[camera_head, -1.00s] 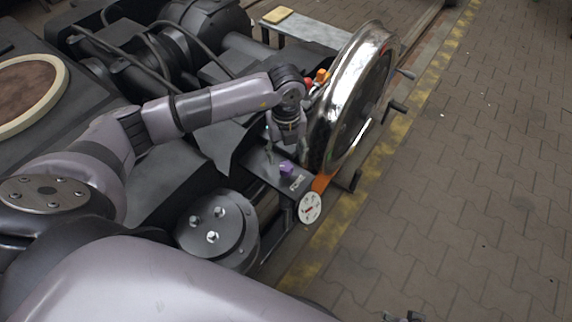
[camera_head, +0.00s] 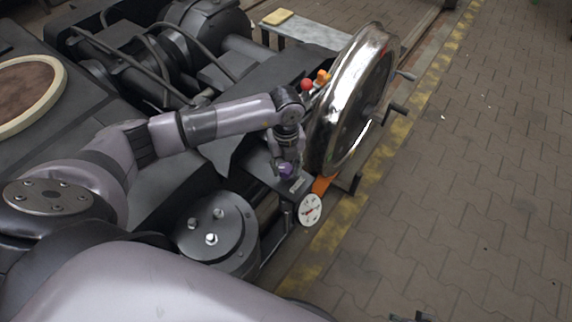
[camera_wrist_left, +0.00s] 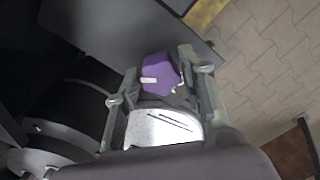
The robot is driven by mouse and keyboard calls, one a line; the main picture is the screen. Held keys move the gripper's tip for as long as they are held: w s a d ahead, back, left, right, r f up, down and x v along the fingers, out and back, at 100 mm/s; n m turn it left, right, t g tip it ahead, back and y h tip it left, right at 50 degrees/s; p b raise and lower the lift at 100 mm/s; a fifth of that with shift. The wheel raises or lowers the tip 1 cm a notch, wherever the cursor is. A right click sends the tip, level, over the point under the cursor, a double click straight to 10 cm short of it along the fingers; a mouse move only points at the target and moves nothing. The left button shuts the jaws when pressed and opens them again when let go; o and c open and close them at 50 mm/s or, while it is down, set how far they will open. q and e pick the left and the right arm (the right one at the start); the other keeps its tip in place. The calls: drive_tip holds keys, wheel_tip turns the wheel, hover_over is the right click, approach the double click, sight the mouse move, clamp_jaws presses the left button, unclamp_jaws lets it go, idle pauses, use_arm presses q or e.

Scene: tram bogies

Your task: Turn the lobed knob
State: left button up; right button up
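The purple lobed knob (camera_wrist_left: 160,72) with a white mark sits on a dark panel. In the head view only a small part of the knob (camera_head: 286,171) shows under my left gripper (camera_head: 286,168). In the left wrist view my left gripper (camera_wrist_left: 158,66) has its two fingers on either side of the knob. A gap shows between the left finger and the knob; whether the right finger touches it I cannot tell. A dark sliver at the bottom edge of the head view may be my right gripper (camera_head: 412,318); its fingers cannot be made out.
A large shiny wheel (camera_head: 322,125) stands close to the right of my left gripper. A white round gauge (camera_head: 310,210) is just in front of the panel. A red knob (camera_head: 307,84) and an orange one (camera_head: 323,76) lie behind. Paved floor on the right is open.

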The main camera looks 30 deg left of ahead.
use_arm(q)
drive_tip(key=c, duration=0.7)
drive_tip(key=shift+m, duration=0.3)
